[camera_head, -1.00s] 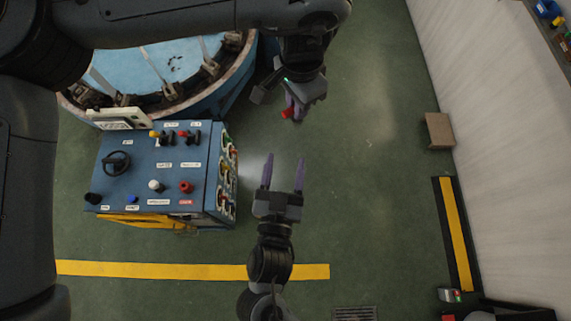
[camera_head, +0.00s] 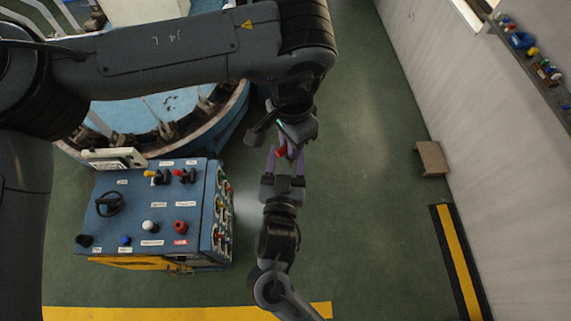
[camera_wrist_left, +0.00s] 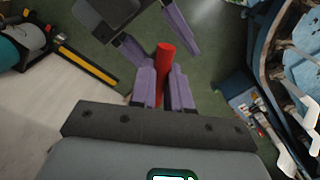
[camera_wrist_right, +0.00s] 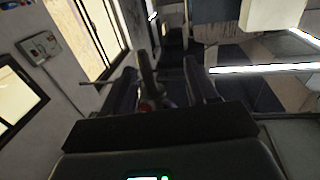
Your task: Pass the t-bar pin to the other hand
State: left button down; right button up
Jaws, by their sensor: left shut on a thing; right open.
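The t-bar pin shows as a short red bar (camera_head: 281,152) in the head view. My left gripper (camera_head: 287,147), coming from above, is shut on it. In the left wrist view the red pin (camera_wrist_left: 165,62) stands up between the purple fingers (camera_wrist_left: 164,88); its lower part is hidden by them. My right gripper (camera_head: 285,160) comes from below, open, its purple fingers reaching up beside the pin. In the left wrist view the right gripper (camera_wrist_left: 152,35) is just beyond the pin. The right wrist view is dark; a red bit (camera_wrist_right: 149,105) shows between the right fingers (camera_wrist_right: 160,88).
A blue control console (camera_head: 160,215) with knobs and a handwheel stands left of the grippers. A round blue machine (camera_head: 165,105) stands behind it. The green floor right of the grippers is clear.

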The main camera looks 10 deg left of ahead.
jog(key=shift+w, duration=0.1)
pick_arm(q)
jog(key=shift+d, duration=0.1)
pick_arm(e)
jog(key=shift+a, duration=0.1)
jog(key=c, duration=1.1)
pick_arm(q)
jog(key=c, duration=1)
grip_release()
jog(key=shift+r, duration=0.1)
